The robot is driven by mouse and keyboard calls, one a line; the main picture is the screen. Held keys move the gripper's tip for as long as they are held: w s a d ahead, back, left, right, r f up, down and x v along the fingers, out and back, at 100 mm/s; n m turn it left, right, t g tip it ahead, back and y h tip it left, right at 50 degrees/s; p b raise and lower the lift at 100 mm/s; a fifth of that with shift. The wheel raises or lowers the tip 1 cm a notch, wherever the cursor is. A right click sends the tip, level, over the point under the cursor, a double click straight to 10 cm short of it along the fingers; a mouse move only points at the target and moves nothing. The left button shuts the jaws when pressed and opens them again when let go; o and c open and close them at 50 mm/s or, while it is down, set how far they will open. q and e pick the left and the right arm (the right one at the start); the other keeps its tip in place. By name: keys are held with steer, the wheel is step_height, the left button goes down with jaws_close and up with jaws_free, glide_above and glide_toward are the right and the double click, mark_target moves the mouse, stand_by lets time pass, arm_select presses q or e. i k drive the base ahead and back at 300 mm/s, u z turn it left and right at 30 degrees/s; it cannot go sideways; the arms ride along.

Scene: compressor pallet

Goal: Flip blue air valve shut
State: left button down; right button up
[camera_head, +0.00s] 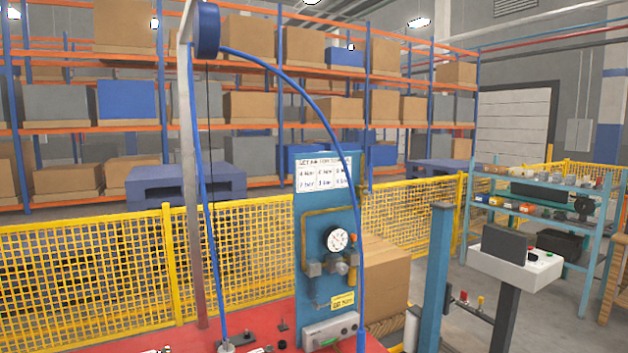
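A blue upright panel (328,215) stands at the centre on a red surface (262,326). It carries a round white gauge (337,240), yellow piping (306,235) and small grey and brass fittings (338,267) below the gauge. A blue hose (290,82) arcs from a blue reel (207,30) on a grey post down along the panel's right side. I cannot make out a blue valve handle or its position at this size. Neither of my grippers is in view.
A blue column (435,270) and a white control box (515,266) stand right of the panel. A cardboard box (385,275) sits behind it. Yellow mesh fencing (85,280) runs behind the red surface. A blue parts rack (545,215) stands at the right.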

mark_target(369, 192)
steer(key=u, duration=0.05)
steer(key=i, duration=1.05)
steer(key=z, duration=1.6)
